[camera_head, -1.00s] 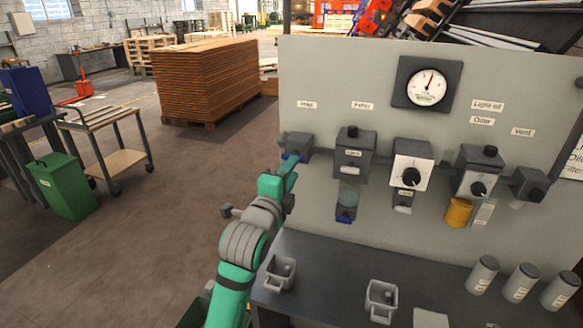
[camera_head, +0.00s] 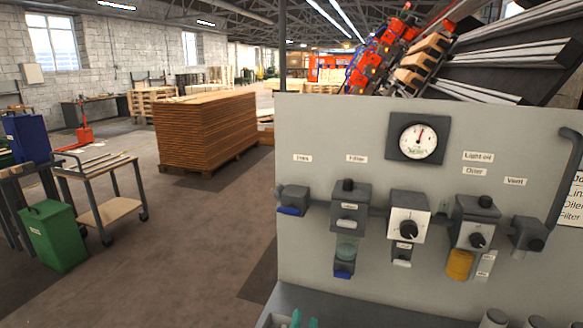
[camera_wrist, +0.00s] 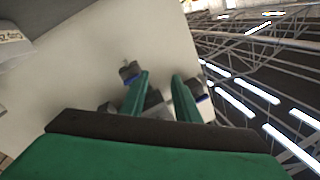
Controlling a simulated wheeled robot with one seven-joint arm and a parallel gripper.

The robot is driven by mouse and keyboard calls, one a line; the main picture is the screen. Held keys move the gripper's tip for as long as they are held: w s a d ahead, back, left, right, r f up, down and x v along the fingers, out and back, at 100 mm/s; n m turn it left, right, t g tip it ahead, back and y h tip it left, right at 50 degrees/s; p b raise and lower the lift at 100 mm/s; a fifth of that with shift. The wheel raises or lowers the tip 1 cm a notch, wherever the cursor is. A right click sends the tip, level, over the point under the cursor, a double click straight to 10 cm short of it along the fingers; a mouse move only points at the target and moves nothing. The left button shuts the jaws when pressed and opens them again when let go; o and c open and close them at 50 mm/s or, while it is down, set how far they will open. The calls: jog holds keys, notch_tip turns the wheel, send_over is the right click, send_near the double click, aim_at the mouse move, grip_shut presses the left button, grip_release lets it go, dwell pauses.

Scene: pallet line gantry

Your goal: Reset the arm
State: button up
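My gripper (camera_wrist: 160,82) shows in the wrist view as two green fingers with a gap between them. It looks open, and I see nothing held. In the head view only two teal tips, which look like my gripper (camera_head: 304,322), show at the bottom edge, in front of the bench. The rest of my arm is out of that view. The grey panel (camera_head: 310,240) stands beyond the gripper. In the wrist view the pale panel (camera_wrist: 90,85) is tilted, with small grey fittings (camera_wrist: 129,70) behind the fingers.
The panel carries a round gauge (camera_head: 418,141), an inlet valve with a blue handle (camera_head: 291,200), a filter (camera_head: 345,258), a regulator knob (camera_head: 408,230) and an amber oiler bowl (camera_head: 459,265). A cart (camera_head: 105,195) and green bin (camera_head: 52,237) stand left. The floor between is clear.

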jog(key=s+f+n+g+y, duration=0.1)
jog(key=s+f+n, duration=0.2)
jog(key=s+f, duration=0.55)
jog(key=s+f+n+g+y, duration=0.15)
jog(key=s+f+n, duration=0.3)
jog(key=s, duration=0.65)
jog(key=s+a+f, duration=0.1)
jog(key=s+a, duration=0.2)
jog(key=s, duration=1.8)
jog(key=shift+s+f+n+g, duration=0.15)
jog(key=shift+f+n+g, duration=0.05)
jog(key=shift+n+g, duration=0.2)
jog(key=shift+a, duration=0.1)
